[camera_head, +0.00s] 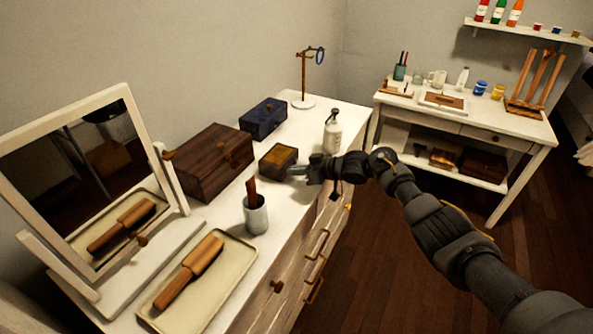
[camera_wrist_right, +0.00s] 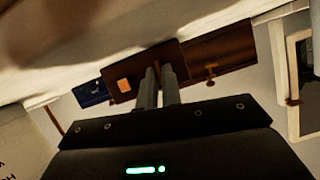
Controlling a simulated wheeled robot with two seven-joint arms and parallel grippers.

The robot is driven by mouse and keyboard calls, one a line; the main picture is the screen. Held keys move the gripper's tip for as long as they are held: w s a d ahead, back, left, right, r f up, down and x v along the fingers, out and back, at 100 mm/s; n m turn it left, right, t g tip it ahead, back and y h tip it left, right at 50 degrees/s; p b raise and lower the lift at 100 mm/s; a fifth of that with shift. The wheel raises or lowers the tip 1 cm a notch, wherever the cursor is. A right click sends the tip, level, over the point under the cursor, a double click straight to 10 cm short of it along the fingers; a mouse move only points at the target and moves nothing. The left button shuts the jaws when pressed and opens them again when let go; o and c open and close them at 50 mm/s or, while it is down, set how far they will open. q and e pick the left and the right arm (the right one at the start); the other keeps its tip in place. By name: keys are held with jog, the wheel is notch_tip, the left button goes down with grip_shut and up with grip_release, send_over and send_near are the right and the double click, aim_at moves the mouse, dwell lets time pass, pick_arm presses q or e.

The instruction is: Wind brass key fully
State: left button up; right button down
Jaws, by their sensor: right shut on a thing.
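A small brown wooden box (camera_head: 278,160) with a yellowish top sits on the white dresser. My right gripper (camera_head: 291,171) reaches its right side from the right, with the fingers shut. In the right wrist view the two grey fingers (camera_wrist_right: 159,76) are close together and meet the face of the small box (camera_wrist_right: 119,90). A small tan bit shows between the fingertips, at the box's side, where the brass key is held. The rest of the key is hidden by the fingers, so its angle cannot be told. My left gripper is not in view.
A larger wooden chest (camera_head: 207,163) and a dark blue box (camera_head: 263,118) stand behind the small box. A cup (camera_head: 256,217) and a white bottle (camera_head: 332,134) stand close by. A tray (camera_head: 162,316) with a brush and a mirror (camera_head: 24,167) fill the near left.

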jog(key=c, duration=1.6)
grip_release()
jog(key=v, duration=1.1)
jog(key=shift+w, duration=0.1)
